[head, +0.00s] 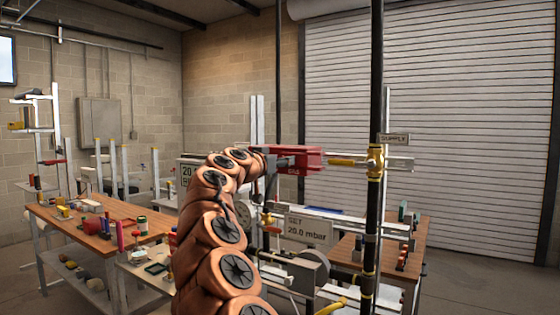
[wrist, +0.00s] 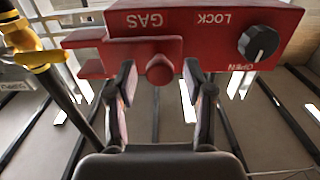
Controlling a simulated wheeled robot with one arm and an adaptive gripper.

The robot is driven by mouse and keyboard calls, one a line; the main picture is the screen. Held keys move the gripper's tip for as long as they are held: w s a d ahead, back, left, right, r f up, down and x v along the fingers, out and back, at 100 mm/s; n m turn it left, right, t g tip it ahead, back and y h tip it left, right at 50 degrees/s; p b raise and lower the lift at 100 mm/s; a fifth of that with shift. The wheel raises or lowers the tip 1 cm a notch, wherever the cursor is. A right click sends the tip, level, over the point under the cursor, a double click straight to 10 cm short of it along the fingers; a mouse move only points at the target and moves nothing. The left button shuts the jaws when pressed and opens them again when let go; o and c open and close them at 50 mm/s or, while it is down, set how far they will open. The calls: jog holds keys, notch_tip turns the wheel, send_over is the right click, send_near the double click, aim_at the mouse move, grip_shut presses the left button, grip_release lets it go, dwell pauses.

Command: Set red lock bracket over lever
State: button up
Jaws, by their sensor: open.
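The red lock bracket (head: 300,158) is at the end of my arm in the head view. In the wrist view the bracket (wrist: 205,30) reads GAS, LOCK and OPEN upside down and carries a black dial (wrist: 258,43). My gripper (wrist: 159,78) is open, with its fingertips on either side of the bracket's round red knob (wrist: 159,68); I cannot tell whether they touch it. The yellow lever (head: 343,162) runs from the brass valve (head: 376,162) toward the bracket's right end. Whether the lever enters the bracket is unclear.
The valve sits on a dark vertical pipe (head: 372,230) below a SUPPLY sign (head: 394,139). A wooden bench (head: 85,225) with several small items stands left. Another bench (head: 350,253) is at right.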

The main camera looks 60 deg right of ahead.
grip_shut()
dwell(0.3)
dwell(0.3)
